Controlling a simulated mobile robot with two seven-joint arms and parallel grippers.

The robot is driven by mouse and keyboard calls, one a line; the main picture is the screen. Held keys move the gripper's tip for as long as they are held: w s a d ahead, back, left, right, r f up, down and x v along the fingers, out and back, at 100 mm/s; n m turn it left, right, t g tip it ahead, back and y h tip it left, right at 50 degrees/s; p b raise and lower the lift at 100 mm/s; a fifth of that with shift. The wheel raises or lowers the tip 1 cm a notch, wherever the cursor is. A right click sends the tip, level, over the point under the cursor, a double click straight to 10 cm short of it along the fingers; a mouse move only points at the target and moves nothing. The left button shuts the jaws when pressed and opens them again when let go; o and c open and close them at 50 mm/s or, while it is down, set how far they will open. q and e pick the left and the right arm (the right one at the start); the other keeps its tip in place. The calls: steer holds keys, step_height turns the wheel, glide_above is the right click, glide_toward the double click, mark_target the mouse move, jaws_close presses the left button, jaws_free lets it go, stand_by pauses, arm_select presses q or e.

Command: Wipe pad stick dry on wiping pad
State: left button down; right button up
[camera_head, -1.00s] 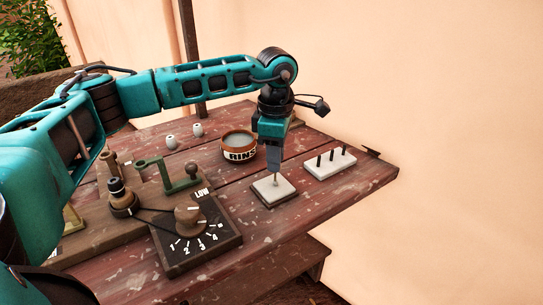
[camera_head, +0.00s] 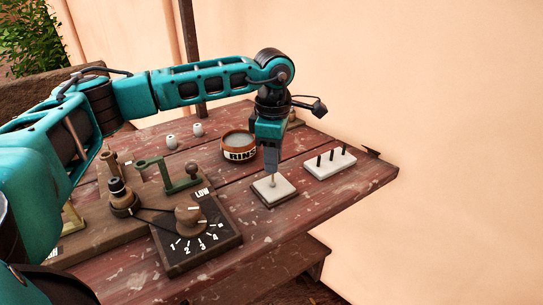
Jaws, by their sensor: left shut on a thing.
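The wiping pad (camera_head: 281,193) is a pale square on a dark base, on the red wooden table right of the dial box. My left gripper (camera_head: 272,172) points straight down over it and is shut on the pad stick (camera_head: 272,181), a thin light stick. The stick's lower end meets the pad or is just above it; I cannot tell which. Most of the stick is hidden in the fingers. My right gripper is not in view.
A round RINSE pot (camera_head: 238,154) stands just behind and left of my gripper. A white block with dark pegs (camera_head: 330,168) is to the right. A dial box (camera_head: 210,245), a green bracket (camera_head: 182,184) and two small white pieces (camera_head: 171,141) are left. The table's front right is clear.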

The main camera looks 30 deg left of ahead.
arm_select(q)
steer(key=shift+w+d, duration=0.35)
steer(key=shift+w, duration=0.3)
step_height(320, 180, up, 7)
steer(key=p, duration=0.5)
stand_by(0.7)
